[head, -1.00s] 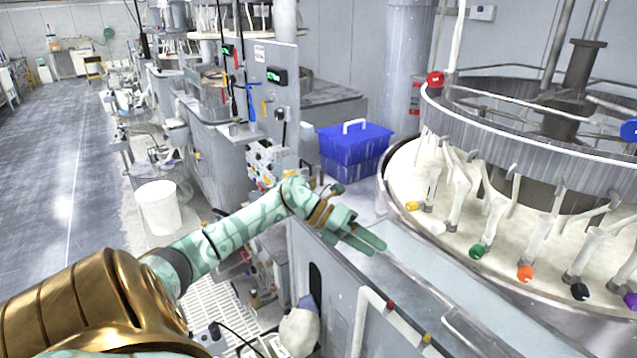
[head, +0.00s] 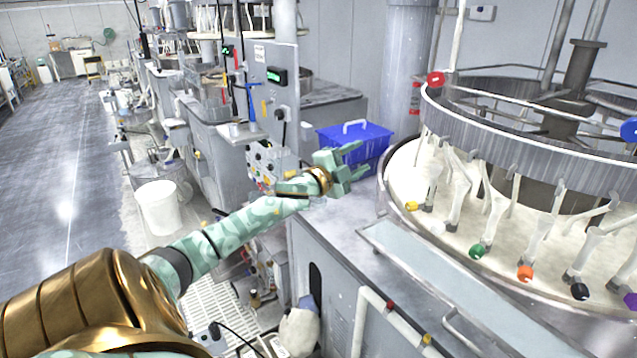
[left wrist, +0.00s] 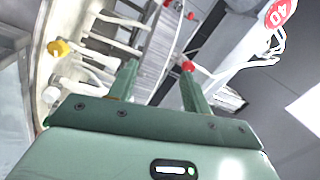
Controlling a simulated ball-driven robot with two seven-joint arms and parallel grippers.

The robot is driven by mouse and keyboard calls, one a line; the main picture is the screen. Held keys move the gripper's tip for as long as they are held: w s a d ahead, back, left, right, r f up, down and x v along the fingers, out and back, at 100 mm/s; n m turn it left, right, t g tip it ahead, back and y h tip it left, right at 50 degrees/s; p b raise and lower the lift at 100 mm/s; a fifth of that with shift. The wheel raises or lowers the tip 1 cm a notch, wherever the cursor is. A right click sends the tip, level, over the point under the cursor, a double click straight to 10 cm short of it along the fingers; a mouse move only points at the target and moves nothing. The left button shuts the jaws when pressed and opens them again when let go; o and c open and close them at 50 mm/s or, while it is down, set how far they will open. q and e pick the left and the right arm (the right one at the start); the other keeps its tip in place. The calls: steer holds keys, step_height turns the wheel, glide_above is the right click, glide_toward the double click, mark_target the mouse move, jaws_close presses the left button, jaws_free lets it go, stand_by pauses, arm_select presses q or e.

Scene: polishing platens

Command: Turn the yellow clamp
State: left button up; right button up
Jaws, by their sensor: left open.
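The yellow clamp (head: 411,206) sits at the left edge of the round polishing machine, at the foot of a white tube. It also shows in the left wrist view (left wrist: 58,47), at the left, outside the fingers. My left gripper (head: 362,162) is open and empty, in front of the blue box and left of the machine, apart from the clamp. Its two green fingers (left wrist: 160,85) stand spread in the left wrist view, with nothing between them. My right gripper is not in view.
A blue box (head: 352,140) with a white handle stands behind my left gripper. White, green (head: 477,251), orange (head: 525,272) and black (head: 579,291) clamps line the machine's rim. A red knob (head: 436,78) sits above. The grey worktop (head: 335,222) before the machine is clear.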

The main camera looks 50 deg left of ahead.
arm_select(q)
steer(key=s+a+f+n+g+y, duration=0.1)
steer(key=a+f+n+g+y, duration=0.1)
steer(key=f+n, duration=0.35)
steer(key=s+a+f+n+g+y, duration=0.1)
steer(key=a+f+n+g+y, duration=0.1)
steer(key=f, duration=0.7)
steer(key=s+d+f+g, duration=0.1)
steer(key=s+f, duration=0.2)
steer(key=f, duration=0.5)
steer(key=s+d+f+n+g, duration=0.1)
steer(key=s+d+f+g, duration=0.1)
steer(key=s+f, duration=0.2)
steer(key=s+d+f+g, duration=0.1)
steer(key=s+f+g, duration=0.1)
steer(key=f, duration=0.9)
steer(key=shift+s+d+f+n+h, duration=0.3)
steer(key=shift+s+d+f+n, duration=0.05)
steer(key=shift+s, duration=0.3)
steer(key=shift+d, duration=0.1)
